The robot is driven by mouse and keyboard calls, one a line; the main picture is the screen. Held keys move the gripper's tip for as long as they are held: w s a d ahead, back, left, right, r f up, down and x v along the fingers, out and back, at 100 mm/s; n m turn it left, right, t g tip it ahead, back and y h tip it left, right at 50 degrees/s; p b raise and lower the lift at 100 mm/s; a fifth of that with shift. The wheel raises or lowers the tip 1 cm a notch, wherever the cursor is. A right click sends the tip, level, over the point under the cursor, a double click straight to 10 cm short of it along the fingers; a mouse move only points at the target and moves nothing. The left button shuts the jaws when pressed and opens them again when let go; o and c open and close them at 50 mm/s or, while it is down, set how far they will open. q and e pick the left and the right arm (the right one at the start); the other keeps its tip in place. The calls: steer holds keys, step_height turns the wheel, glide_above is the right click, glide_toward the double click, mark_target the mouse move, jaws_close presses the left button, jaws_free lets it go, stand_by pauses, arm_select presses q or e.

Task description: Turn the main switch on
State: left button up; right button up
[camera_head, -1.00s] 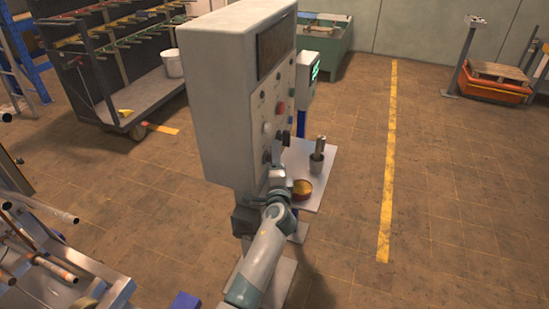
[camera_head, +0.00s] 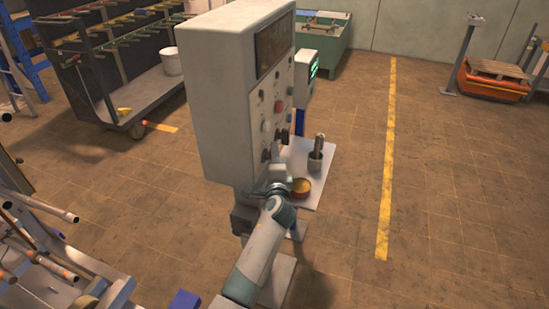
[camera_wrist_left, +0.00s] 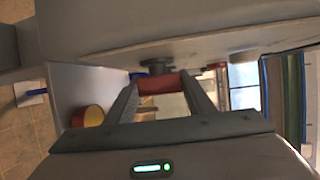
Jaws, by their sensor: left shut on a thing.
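The grey control cabinet (camera_head: 215,100) stands upright in the middle of the head view, with buttons and dark knobs on its right-hand face. My left gripper (camera_head: 276,152) is at the lower part of that face. In the left wrist view, the two fingers of my left gripper (camera_wrist_left: 160,92) are shut on the red handle of the main switch (camera_wrist_left: 157,84), which has a dark round base against the panel. The fingers and wrist partly hide the switch in the head view, so its angle is hard to tell. My right gripper is not in view.
A small shelf (camera_head: 315,195) beside the cabinet holds a red and yellow round object (camera_head: 300,187) and a grey cup (camera_head: 316,160), close to my left wrist. A wheeled rack (camera_head: 100,70) stands behind left.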

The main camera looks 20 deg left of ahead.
arm_select(q)
steer(key=shift+r+m+g+h+p, duration=0.25)
steer(key=shift+m+g+p, duration=0.2)
steer(key=shift+g, duration=0.75)
steer(key=m+g, duration=0.1)
steer(key=g, duration=0.3)
steer(key=shift+w+h, duration=0.1)
steer(key=shift+h, duration=0.25)
steer(key=g, duration=0.2)
steer(key=m+g, duration=0.1)
steer(key=g, duration=0.2)
steer(key=shift+a+f+m, duration=0.1)
steer(key=shift+m, duration=0.15)
steer(key=g, duration=0.3)
steer(key=shift+f+m, duration=0.1)
steer(key=shift+m, duration=0.2)
steer(key=shift+g, duration=0.7)
steer(key=shift+f, duration=0.1)
steer(key=o, duration=1.1)
steer(key=shift+c, duration=0.2)
